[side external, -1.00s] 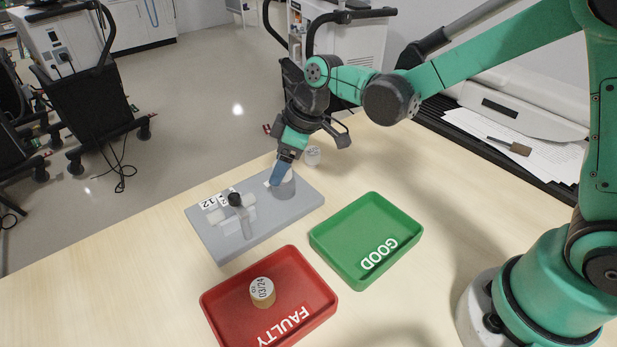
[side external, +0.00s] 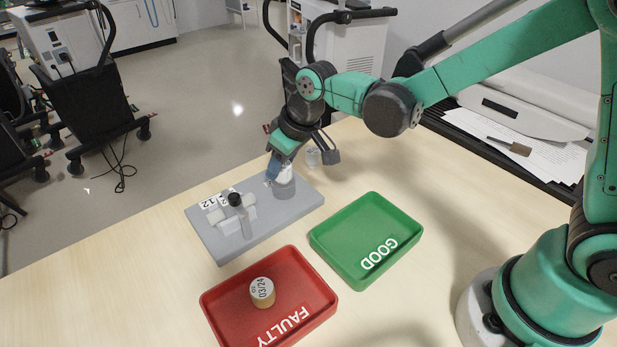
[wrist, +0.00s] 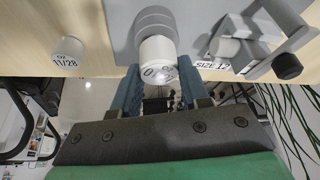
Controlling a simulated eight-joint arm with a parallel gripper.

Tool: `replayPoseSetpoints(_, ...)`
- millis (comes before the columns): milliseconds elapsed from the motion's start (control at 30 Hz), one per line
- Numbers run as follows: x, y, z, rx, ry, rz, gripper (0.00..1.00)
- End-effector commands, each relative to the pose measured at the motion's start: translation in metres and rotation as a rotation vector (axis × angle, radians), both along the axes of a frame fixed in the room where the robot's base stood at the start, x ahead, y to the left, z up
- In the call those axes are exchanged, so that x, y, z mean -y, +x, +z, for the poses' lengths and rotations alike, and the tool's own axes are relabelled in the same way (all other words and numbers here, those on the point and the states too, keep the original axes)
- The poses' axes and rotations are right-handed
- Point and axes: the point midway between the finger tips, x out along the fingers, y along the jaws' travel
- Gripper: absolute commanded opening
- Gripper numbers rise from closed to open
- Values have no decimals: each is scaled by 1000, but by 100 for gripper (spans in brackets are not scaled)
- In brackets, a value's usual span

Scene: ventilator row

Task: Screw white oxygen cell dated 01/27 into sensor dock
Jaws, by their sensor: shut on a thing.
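The white oxygen cell (wrist: 158,52) is between my blue fingers in the wrist view, its label partly readable as "01". It also shows beside the finger in the side view (side external: 286,172). My gripper (wrist: 160,88) is shut on it, tilted over the sensor dock in the side view (side external: 277,170). The grey round sensor dock (side external: 284,190) stands at the far end of the grey plate (side external: 262,226). The cell is lined up with the dock and appears to meet it; how deep it sits cannot be told. The dock also shows in the wrist view (wrist: 155,20).
Another white cell marked 11/28 (wrist: 67,52) stands on the table beyond the plate (side external: 313,157). A black-knobbed clamp marked SIZE 12 (side external: 240,212) is on the plate. A red FAULTY tray (side external: 222,318) holds a 03/24 cell (side external: 262,292). The green GOOD tray (side external: 340,243) is empty.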

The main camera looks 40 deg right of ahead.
Motion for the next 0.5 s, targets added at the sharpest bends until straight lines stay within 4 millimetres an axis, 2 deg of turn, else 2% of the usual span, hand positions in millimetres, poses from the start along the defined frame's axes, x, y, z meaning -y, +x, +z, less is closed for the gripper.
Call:
replayPoseSetpoints(133, 0, 0, 0, 1, 1, -69, 0)
replayPoseSetpoints(500, 0, 0, -1, 0, 1, -78, 0)
